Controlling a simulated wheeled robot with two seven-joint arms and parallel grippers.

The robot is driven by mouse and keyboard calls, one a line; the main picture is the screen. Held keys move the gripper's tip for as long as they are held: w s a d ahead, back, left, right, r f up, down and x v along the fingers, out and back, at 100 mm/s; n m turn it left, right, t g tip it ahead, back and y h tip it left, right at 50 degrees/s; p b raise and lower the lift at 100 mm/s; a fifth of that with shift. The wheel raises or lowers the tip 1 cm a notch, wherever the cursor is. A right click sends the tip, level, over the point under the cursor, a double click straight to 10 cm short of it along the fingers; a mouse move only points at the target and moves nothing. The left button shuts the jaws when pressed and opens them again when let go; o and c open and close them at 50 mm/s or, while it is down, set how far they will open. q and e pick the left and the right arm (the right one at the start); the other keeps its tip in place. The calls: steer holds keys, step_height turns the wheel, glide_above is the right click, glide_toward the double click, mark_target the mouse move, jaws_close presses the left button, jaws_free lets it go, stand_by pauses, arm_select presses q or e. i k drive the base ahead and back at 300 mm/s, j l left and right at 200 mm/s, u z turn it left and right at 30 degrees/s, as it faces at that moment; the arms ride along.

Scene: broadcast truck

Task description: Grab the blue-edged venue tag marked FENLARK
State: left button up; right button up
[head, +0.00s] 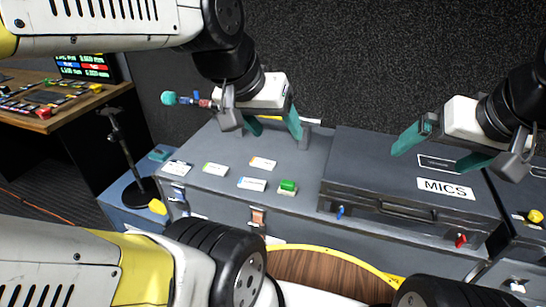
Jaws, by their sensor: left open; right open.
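Several small white tags lie flat on the grey case top (225,150). One with a blue edge (251,184) lies nearest the front edge, left of a green block. Others are an orange-edged tag (263,163), a green-edged tag (215,169) and a white tag (177,168) at the left. Their lettering is too small to read, so I cannot tell which says FENLARK. My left gripper (273,127) is open and empty, above and behind the tags. My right gripper (440,152) is open and empty over the dark case marked MICS.
The closed MICS case (352,165) stands to the right. A microphone stand (122,150) is at the left, near a wooden desk (60,115). A round wooden top (325,272) is in front.

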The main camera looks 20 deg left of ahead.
mark_target(245, 183)
steer(key=j+u, duration=0.45)
steer(key=u, duration=0.25)
steer(key=j+u, duration=0.2)
steer(key=u, duration=0.15)
steer(key=i, duration=0.05)
